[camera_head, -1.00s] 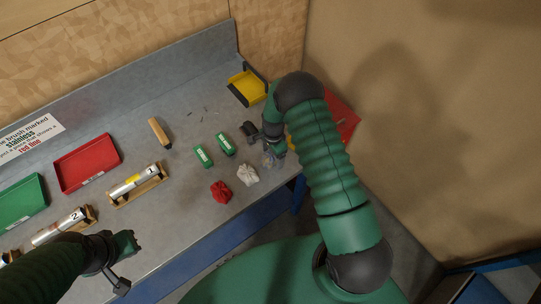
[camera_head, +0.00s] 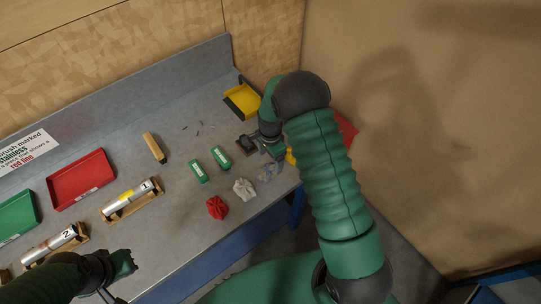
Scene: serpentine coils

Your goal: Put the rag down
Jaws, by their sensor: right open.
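A crumpled blue-grey rag (camera_head: 268,172) lies on the grey bench (camera_head: 200,232) near its right front corner. A crumpled white rag (camera_head: 244,188) and a crumpled red rag (camera_head: 217,208) lie to its left along the front edge. My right gripper (camera_head: 272,150) is open just behind the blue-grey rag and appears clear of it. The wrist hides part of its fingers. My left gripper (camera_head: 127,265) is over the front edge at lower left, apart from the rags. Its jaw gap is too small to tell.
Two green blocks (camera_head: 221,157) and a wooden-handled brush (camera_head: 154,147) lie behind the rags. Red (camera_head: 82,180) and green (camera_head: 17,216) trays and silver cylinders on wooden stands (camera_head: 131,199) fill the left. The right wall is close.

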